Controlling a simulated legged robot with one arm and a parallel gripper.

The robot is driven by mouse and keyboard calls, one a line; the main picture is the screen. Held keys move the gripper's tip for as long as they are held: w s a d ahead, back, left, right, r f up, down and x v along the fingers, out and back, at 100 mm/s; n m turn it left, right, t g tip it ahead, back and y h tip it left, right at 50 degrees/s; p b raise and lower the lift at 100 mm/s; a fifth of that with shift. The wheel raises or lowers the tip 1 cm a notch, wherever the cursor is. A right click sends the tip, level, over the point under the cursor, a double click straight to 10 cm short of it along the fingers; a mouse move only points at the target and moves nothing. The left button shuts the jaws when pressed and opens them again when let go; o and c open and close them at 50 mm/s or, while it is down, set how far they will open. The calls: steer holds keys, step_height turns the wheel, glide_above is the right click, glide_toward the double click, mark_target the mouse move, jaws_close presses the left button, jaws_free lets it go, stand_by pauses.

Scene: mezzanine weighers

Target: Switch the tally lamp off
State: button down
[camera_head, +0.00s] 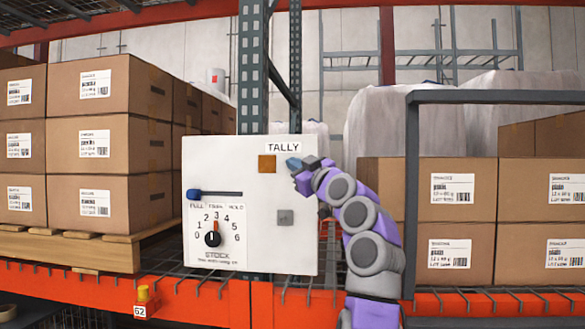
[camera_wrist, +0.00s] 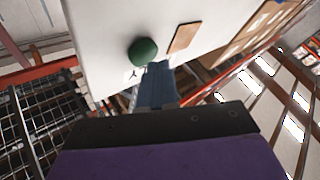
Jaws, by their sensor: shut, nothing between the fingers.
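A white panel (camera_head: 240,215) with a TALLY label (camera_head: 284,148) stands at the shelf's front. Below the label is a flat orange-brown square (camera_head: 267,164), which also shows in the wrist view (camera_wrist: 185,37). In the wrist view a dark green round knob or button (camera_wrist: 142,52) sits on the panel beside this square; in the head view my gripper hides it. My gripper (camera_head: 293,162) is shut and empty, right of the square and below the label. In the wrist view its fingertips (camera_wrist: 157,68) are at the green part's edge; contact cannot be told.
The panel also has a blue-knobbed slider (camera_head: 193,194), a black numbered dial (camera_head: 212,239) pointing near 3, and a grey square (camera_head: 285,217). Stacked cartons stand left (camera_head: 95,140) and right (camera_head: 450,190). A grey rail (camera_head: 495,97) is at the right.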

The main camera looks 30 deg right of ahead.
steer(key=s+a+b, duration=0.3)
steer(key=s+b, duration=0.2)
steer(key=shift+a, duration=0.25)
steer(key=shift+f, duration=0.1)
stand_by(0.6)
